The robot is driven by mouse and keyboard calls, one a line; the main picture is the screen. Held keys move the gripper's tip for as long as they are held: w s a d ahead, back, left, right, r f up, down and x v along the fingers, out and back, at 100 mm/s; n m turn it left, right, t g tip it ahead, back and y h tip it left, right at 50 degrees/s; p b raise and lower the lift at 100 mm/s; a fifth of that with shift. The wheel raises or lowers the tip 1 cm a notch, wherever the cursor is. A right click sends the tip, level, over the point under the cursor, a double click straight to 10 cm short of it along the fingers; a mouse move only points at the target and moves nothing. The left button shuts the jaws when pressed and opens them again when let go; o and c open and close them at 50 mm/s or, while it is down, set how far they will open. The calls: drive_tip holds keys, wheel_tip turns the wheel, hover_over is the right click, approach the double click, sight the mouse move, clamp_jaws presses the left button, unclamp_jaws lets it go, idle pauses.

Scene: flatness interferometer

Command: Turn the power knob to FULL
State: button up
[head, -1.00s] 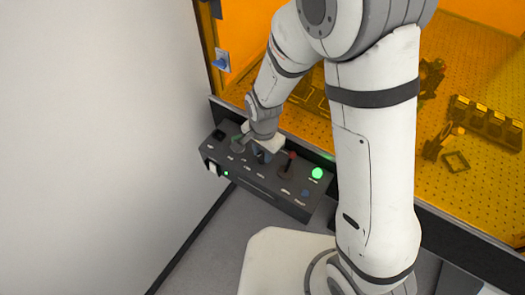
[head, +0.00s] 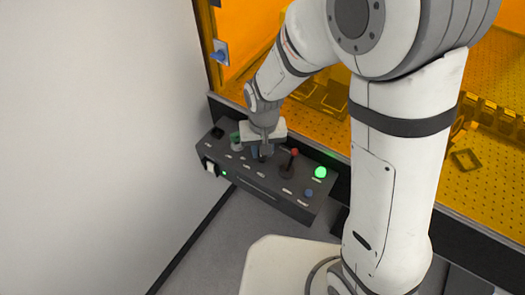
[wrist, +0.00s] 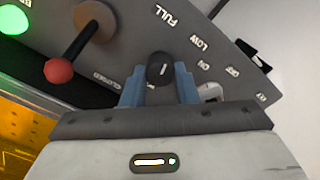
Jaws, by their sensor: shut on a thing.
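The power knob (wrist: 161,69) is a black round knob with a white pointer line on the dark control panel (wrist: 232,30). In the wrist view it sits between the blue fingertips of my gripper (wrist: 159,83), which is shut on it. The pointer line points upward in that view, roughly toward the printed FULL label (wrist: 170,17). The LOW label (wrist: 200,43) is to its right. In the head view my gripper (head: 263,153) reaches down onto the panel and hides most of the knob.
A red-tipped lever (head: 292,160) and a lit green button (head: 320,172) stand right of my gripper. A white rocker switch (head: 210,167) is on the panel's front. The amber enclosure (head: 480,125) is behind.

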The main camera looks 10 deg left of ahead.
drive_tip(key=shift+n+b, duration=0.7)
drive_tip(key=shift+n, duration=1.4)
drive_tip(key=o, duration=1)
wheel_tip(320, 180, up, 8)
drive_tip(key=shift+f, duration=0.1)
